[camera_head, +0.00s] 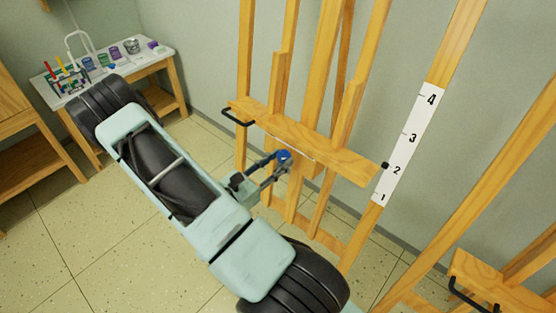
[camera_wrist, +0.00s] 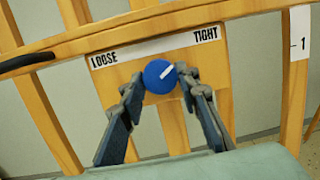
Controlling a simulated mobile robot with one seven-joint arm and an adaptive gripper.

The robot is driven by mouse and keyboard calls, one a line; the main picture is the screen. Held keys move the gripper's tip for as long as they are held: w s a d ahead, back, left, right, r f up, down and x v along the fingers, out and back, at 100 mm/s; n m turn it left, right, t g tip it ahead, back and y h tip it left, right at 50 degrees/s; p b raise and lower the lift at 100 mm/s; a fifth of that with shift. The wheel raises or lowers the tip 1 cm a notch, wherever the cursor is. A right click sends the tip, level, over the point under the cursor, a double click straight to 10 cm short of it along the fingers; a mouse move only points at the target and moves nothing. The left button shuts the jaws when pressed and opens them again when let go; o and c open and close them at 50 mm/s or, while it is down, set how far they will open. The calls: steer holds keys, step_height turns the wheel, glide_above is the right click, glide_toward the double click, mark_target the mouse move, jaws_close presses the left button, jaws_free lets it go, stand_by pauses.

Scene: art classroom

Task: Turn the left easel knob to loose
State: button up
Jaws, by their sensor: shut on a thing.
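The left easel (camera_head: 325,60) is wooden and stands against the wall. Its blue round knob (camera_wrist: 159,77) sits below a white label strip (camera_wrist: 157,46) reading LOOSE at left and TIGHT at right. The knob's white pointer line slants up and right, toward the TIGHT side. In the head view the knob (camera_head: 284,157) is at the front of the easel's crossbar (camera_head: 340,158). My gripper (camera_wrist: 160,85) is shut on the knob, one finger on each side; the fingers partly cover its sides. It also shows in the head view (camera_head: 278,165).
A black handle (camera_head: 236,118) sticks out at the crossbar's left end. A numbered scale strip (camera_head: 411,143) is on an upright at the right. Another easel with a black handle (camera_head: 468,297) stands lower right. A side table (camera_head: 150,65) with art supplies is at the back left.

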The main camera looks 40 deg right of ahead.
steer(key=n+p, duration=0.1)
steer(key=n, duration=0.2)
steer(key=n+t+p, duration=0.1)
steer(key=n+p, duration=0.1)
steer(key=n, duration=0.2)
steer(key=shift+s+r+t, duration=0.15)
steer(key=shift+r+t, duration=0.05)
steer(key=shift+t, duration=0.1)
steer(key=n+t+p, duration=0.1)
steer(key=n+p, duration=0.2)
steer(key=n, duration=0.3)
steer(key=shift+s+y+p, duration=0.1)
steer(key=shift+y+p, duration=0.2)
steer(key=shift+y, duration=0.1)
steer(key=n+p, duration=0.2)
steer(key=n, duration=0.1)
steer(key=n+t+y+p, duration=0.1)
steer(key=n+p, duration=0.1)
steer(key=n, duration=0.2)
steer(key=shift+s+r, duration=0.1)
steer(key=shift+r, duration=0.1)
steer(key=n+y+p, duration=0.1)
steer(key=n+p, duration=0.2)
steer(key=n, duration=0.2)
steer(key=shift+f+n, duration=0.1)
steer(key=shift+n, duration=0.2)
steer(key=o, duration=1.2)
steer(key=shift+c, duration=0.2)
